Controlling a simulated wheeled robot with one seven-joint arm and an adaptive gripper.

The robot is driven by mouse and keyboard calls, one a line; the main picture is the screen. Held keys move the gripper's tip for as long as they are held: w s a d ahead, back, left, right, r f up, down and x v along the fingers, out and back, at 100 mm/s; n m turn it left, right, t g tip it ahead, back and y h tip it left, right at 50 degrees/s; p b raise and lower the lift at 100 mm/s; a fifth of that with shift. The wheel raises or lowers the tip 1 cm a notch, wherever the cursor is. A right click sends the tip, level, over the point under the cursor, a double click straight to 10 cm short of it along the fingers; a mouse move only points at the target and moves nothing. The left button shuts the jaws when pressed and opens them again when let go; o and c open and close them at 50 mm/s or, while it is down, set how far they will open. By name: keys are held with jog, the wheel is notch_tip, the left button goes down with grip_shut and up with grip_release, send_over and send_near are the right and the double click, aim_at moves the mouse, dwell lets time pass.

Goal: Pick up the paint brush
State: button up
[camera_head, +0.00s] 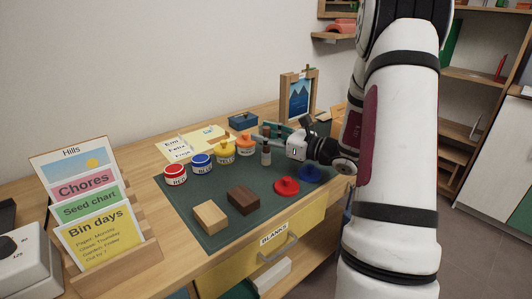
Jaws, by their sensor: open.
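I cannot make out a paint brush clearly in the head view; it may be hidden by my gripper or arm. My gripper (266,133) is open over the back right part of the dark green mat (225,222), its fingers pointing left. My arm covers the right end of the desk.
Red (175,176), blue (202,164) and yellow (225,152) paint pots stand left of my gripper. Two wood blocks, light (210,217) and dark (243,200), lie in front. Red (287,187) and blue (309,174) lids lie right. A card rack (105,270) stands front left.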

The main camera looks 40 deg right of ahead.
aim_at(266, 128)
grip_shut()
jog(key=shift+r+p, duration=0.3)
jog(key=shift+r, duration=0.35)
notch_tip(266, 128, up, 2)
jog(key=shift+r+p, duration=0.15)
jog(key=shift+p, duration=0.35)
jog(key=a+p+v, duration=0.1)
jog(key=v, duration=0.7)
jog(key=s+a+r+p+v, duration=0.1)
jog(key=v, duration=0.7)
jog(key=shift+a+r+p, duration=0.2)
jog(key=shift+r+p, duration=0.05)
jog(key=shift+p, duration=0.15)
